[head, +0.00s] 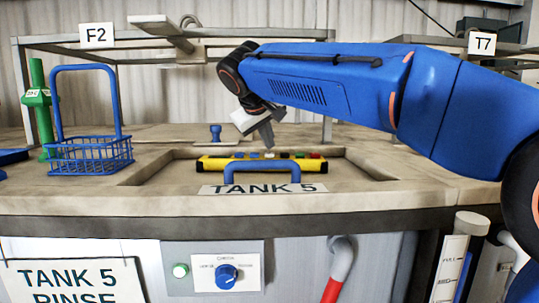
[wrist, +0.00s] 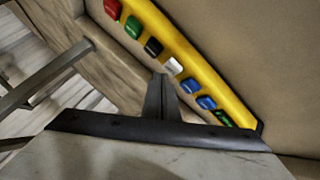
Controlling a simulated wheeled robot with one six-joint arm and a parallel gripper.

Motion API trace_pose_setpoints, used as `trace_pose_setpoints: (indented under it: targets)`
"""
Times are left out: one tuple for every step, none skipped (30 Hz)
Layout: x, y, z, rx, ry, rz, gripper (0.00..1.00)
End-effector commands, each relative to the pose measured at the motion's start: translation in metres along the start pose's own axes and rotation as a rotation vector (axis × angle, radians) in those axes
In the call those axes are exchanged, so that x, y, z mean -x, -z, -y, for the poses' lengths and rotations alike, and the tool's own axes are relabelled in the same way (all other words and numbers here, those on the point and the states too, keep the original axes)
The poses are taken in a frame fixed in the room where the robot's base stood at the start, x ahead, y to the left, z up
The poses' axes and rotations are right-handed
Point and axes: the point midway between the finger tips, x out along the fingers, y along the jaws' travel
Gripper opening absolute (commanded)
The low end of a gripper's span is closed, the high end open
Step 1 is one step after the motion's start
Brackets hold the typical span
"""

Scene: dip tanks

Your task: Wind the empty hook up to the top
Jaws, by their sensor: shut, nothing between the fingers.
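A yellow control pendant (head: 213,163) with a row of coloured buttons lies in the recessed top of Tank 5, behind the blue handle. In the wrist view the yellow pendant (wrist: 186,43) shows red, green, black, white and blue buttons and a dark one with green marks at its end. My gripper (head: 268,145) is shut and empty, pointing down over the pendant's middle. In the wrist view my gripper's tips (wrist: 159,78) are close to the white button (wrist: 173,66) and the black button (wrist: 153,47); I cannot tell whether they touch. No hook is clearly visible.
A blue wire basket (head: 90,155) with a tall handle stands at the left beside a green post (head: 40,100). A blue handle (head: 262,166) stands before the pendant. An overhead frame (head: 110,40) carries a beam (head: 160,32) at the back. A blue knob (head: 227,277) is on the front panel.

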Motion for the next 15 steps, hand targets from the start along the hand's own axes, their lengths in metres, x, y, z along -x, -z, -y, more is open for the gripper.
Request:
trace_pose_setpoints:
  targets:
    - [0.0016,0.0014,-0.0012,-0.001,0.000,-0.001,0.00]
    - [0.0024,0.0019,-0.0018,-0.001,0.000,0.000,0.00]
    - [0.0032,0.0023,-0.0023,0.000,0.000,0.000,0.00]
    - [0.0035,0.0024,-0.0025,0.000,0.000,0.000,0.00]
    - [0.0036,0.0025,-0.0027,0.000,0.000,0.000,0.00]
    - [0.0037,0.0024,-0.0027,0.000,0.000,0.000,0.00]
    - [0.0036,0.0024,-0.0027,0.000,0.000,0.000,0.00]
    - [0.0036,0.0024,-0.0026,0.000,0.000,0.000,0.00]
    - [0.0036,0.0023,-0.0026,0.000,0.000,0.000,0.00]
    - [0.0036,0.0023,-0.0027,0.000,0.000,0.000,0.00]
    - [0.0036,0.0023,-0.0026,0.000,0.000,0.000,0.00]
    - [0.0038,0.0024,-0.0027,0.000,0.000,0.000,0.00]
    - [0.0041,0.0027,-0.0030,0.000,0.000,0.000,0.00]
    - [0.0047,0.0032,-0.0034,0.000,0.000,0.000,0.00]
    - [0.0060,0.0042,-0.0044,0.000,0.000,0.000,0.00]
